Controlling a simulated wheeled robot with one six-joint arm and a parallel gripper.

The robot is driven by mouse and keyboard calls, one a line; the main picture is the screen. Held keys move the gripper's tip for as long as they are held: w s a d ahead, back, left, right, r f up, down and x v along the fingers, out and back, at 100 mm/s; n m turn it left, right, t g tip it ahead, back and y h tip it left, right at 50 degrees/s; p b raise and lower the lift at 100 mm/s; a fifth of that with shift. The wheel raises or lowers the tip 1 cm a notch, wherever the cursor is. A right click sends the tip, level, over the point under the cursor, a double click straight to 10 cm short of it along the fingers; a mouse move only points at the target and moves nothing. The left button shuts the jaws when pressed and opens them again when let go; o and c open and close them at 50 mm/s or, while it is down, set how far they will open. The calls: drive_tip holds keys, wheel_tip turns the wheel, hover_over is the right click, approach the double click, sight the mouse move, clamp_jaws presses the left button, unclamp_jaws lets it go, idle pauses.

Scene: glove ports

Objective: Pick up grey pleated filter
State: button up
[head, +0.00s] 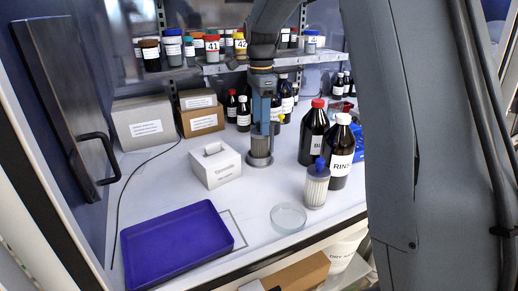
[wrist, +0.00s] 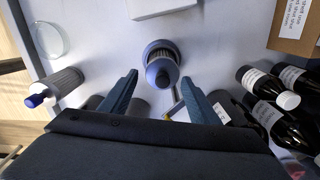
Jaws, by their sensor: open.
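A grey pleated filter (head: 260,152) stands upright on the white work surface, right of a white tissue box, its upper part partly hidden by my gripper. In the wrist view the filter (wrist: 161,64) shows from above as a round grey body with a blue-grey top. My gripper (head: 266,122) is over it, pointing down. In the wrist view the open fingers (wrist: 158,78) are spread on either side of the line to the filter, with nothing held. Another, paler pleated filter with a blue cap (head: 316,185) stands nearer the front; it also shows in the wrist view (wrist: 55,86).
The white tissue box (head: 215,164) is close on the left. Dark bottles with a red cap (head: 313,135) and a white cap (head: 341,157) stand on the right. A glass dish (head: 288,217) and a blue tray (head: 174,243) lie in front. A shelf (head: 222,67) holds jars behind.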

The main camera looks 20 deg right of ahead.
sight(260, 141)
drive_tip(key=shift+w+a+f+p, duration=0.1)
drive_tip(key=shift+f+p, duration=0.75)
drive_tip(key=shift+f, duration=1.15)
drive_tip(key=shift+w+f+p, duration=0.1)
drive_tip(key=shift+f+p, duration=0.7)
drive_tip(key=shift+f, duration=1.15)
drive_tip(key=c, duration=0.9)
